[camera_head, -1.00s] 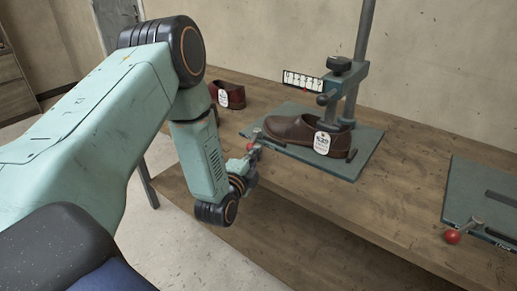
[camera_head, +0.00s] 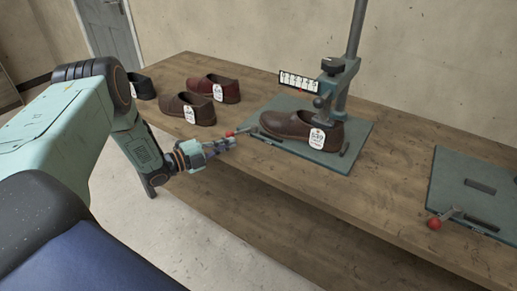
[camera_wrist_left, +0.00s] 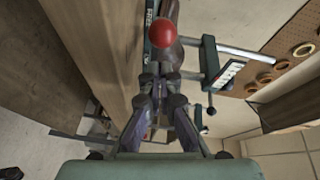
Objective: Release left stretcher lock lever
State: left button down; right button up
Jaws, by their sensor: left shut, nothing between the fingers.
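The left lock lever (camera_head: 243,129) is a short metal rod with a red ball knob (camera_head: 229,133). It sits at the front left edge of the green base plate (camera_head: 362,138) and points left, its knob at the plate's left end. My left gripper (camera_head: 233,143) is shut and empty, just in front of and below the knob in the head view. In the left wrist view, the closed fingertips (camera_wrist_left: 160,70) sit below the red knob (camera_wrist_left: 163,34) in the picture, with a small visible gap. A brown shoe (camera_head: 290,124) stands on the plate under the clamp. My right gripper is not in view.
Several loose shoes, including a dark red one (camera_head: 214,87) and a brown one (camera_head: 190,107), stand on the wooden bench (camera_head: 330,202) at the left. A clamp post (camera_head: 348,75) rises behind the plate. Another plate (camera_head: 470,180) with a red-knobbed lever (camera_head: 434,223) lies right.

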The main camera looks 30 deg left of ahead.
pick_arm(q)
jog(key=shift+w+a, duration=0.2)
jog(key=shift+a, duration=0.85)
jog(key=shift+w+a+r, duration=0.1)
jog(key=shift+w+a, duration=0.05)
jog(key=shift+r, duration=0.1)
jog(key=shift+a, duration=0.15)
jog(key=shift+w+r, duration=0.1)
jog(key=shift+d, duration=0.2)
